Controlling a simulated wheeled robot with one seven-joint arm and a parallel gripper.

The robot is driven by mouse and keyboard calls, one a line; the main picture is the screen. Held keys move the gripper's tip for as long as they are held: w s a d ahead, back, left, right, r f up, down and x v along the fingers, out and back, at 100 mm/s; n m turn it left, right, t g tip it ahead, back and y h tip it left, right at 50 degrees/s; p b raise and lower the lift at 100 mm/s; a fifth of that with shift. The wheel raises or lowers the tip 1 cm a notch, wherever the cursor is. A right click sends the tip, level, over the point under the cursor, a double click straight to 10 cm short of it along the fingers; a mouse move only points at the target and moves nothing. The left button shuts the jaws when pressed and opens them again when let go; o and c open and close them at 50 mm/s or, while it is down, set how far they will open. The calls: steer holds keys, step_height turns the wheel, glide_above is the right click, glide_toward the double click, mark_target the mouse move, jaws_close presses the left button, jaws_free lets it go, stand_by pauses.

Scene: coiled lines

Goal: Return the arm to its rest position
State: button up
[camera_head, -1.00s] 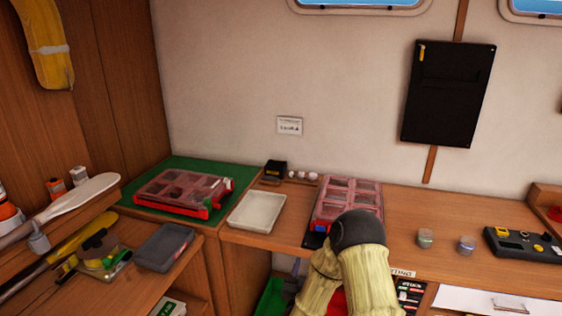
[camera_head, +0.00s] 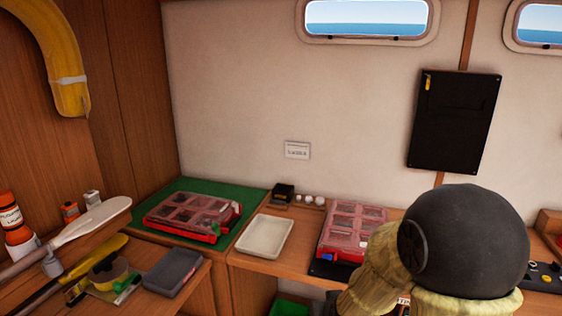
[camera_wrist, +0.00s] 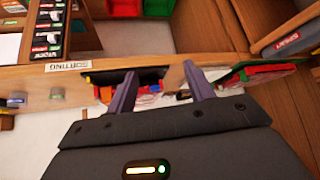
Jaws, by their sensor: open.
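My gripper (camera_wrist: 160,90) shows in the wrist view with its two fingers apart and nothing between them. The wooden bench edge with its sorting label (camera_wrist: 68,66) lies beyond the fingers, with part of a red case near the left finger. In the head view my arm's dark rounded joint and pale ribbed sleeve fill the lower right. The gripper itself is hidden there.
A red clear-lidded case (camera_head: 193,215) sits on a green mat (camera_head: 255,197). A white tray (camera_head: 265,236) and another red case (camera_head: 350,229) are on the bench. A grey box (camera_head: 173,272) stands on the left shelf. A black panel (camera_head: 452,120) hangs on the wall.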

steer(key=s+d+r+g, duration=0.2)
steer(key=s, duration=0.5)
steer(key=s+d+r+g+p, duration=0.1)
steer(key=s+d+r+g, duration=0.1)
steer(key=s, duration=0.4)
steer(key=shift+s+m+g+h, duration=0.3)
steer(key=shift+s+g, duration=0.05)
steer(key=shift+g, duration=0.15)
steer(key=shift+r, duration=0.1)
stand_by(0.8)
